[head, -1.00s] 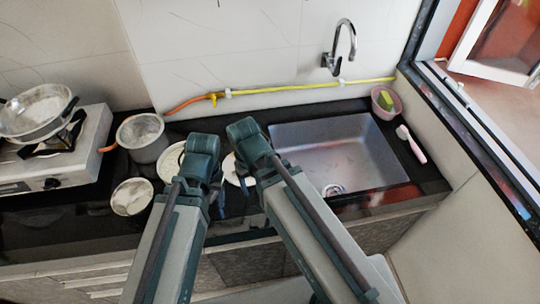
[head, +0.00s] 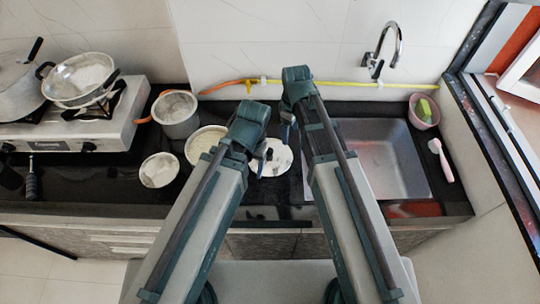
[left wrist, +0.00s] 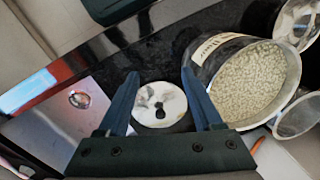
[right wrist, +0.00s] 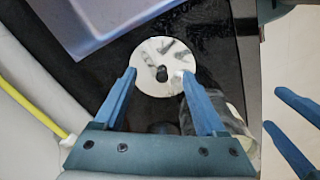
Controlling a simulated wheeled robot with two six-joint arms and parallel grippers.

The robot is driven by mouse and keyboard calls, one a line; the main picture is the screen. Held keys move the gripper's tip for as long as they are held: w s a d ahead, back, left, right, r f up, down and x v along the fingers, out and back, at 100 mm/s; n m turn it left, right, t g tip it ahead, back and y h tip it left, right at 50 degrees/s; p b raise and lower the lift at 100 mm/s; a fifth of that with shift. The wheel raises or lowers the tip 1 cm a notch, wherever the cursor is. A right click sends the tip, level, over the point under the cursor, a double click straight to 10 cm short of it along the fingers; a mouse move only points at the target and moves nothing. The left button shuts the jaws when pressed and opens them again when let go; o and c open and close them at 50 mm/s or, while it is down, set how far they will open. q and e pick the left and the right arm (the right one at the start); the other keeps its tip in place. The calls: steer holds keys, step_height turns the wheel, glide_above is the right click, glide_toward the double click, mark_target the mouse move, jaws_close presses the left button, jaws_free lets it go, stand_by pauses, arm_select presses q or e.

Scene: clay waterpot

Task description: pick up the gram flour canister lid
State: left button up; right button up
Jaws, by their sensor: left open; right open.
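The lid (head: 276,165) is a flat, pale, marbled disc with a dark knob, lying on the black counter left of the sink. It also shows in the left wrist view (left wrist: 160,105) and the right wrist view (right wrist: 163,67). The canister (head: 207,140) stands open to its left, filled with pale grains in the left wrist view (left wrist: 250,82). My left gripper (left wrist: 160,74) is open and empty, its fingers framing the lid in view. My right gripper (right wrist: 158,74) is open and empty, with the lid ahead between its fingers. Contact with the lid is not visible.
The sink (head: 380,155) lies right of the lid. A metal pot (head: 177,112) and a small bowl (head: 159,170) stand left of the canister. A stove (head: 85,125) with pans is further left. My two grippers are close together; left fingers show in the right wrist view.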

steer(key=w+a+n, duration=0.3)
steer(key=a+n, duration=0.2)
steer(key=a, duration=0.1)
arm_select(q)
step_height(320, 180, down, 9)
steer(key=b, duration=0.8)
steer(key=shift+r+b, duration=0.2)
steer(key=shift+b, duration=0.15)
arm_select(e)
steer(key=n, duration=0.1)
glide_above(270, 150)
step_height(270, 150, down, 9)
steer(key=shift+a+r, duration=0.1)
steer(key=shift+r, duration=0.05)
arm_select(q)
step_height(270, 150, down, 5)
steer(key=b, duration=0.5)
steer(key=shift+f, duration=0.2)
arm_select(e)
step_height(270, 150, down, 5)
steer(key=shift+f, duration=0.15)
arm_select(q)
steer(key=shift+r, duration=0.1)
arm_select(e)
jaws_close()
